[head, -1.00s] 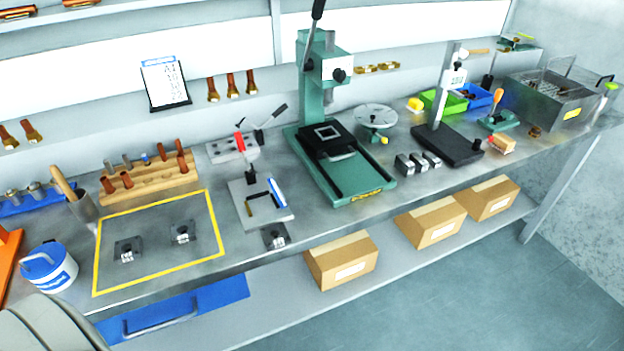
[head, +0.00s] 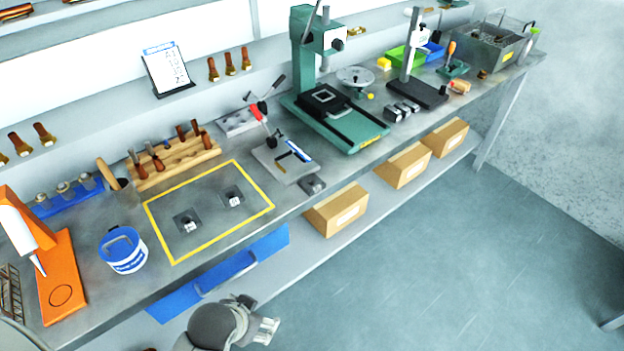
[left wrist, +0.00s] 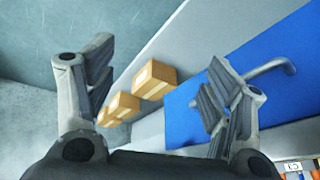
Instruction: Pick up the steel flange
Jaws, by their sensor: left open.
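Three small grey square pieces with raised hubs, like steel flanges, show in the head view. One flange (head: 187,222) and a second flange (head: 232,196) lie inside the yellow outline on the bench. A third flange (head: 313,184) lies at the bench's front edge beside the clamp fixture. I cannot tell which one the task names. My left gripper (head: 265,329) is at the bottom of the head view, in front of the bench and away from all three. In the left wrist view my left gripper (left wrist: 160,88) is open and empty. My right gripper is not in view.
A blue drawer front (head: 222,283) with a handle is below the bench, near my left gripper. Cardboard boxes (head: 337,209) stand on the lower shelf. A white-blue tub (head: 124,251) and an orange stand (head: 62,285) are left of the yellow outline (head: 160,233). A green press (head: 335,120) stands farther right.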

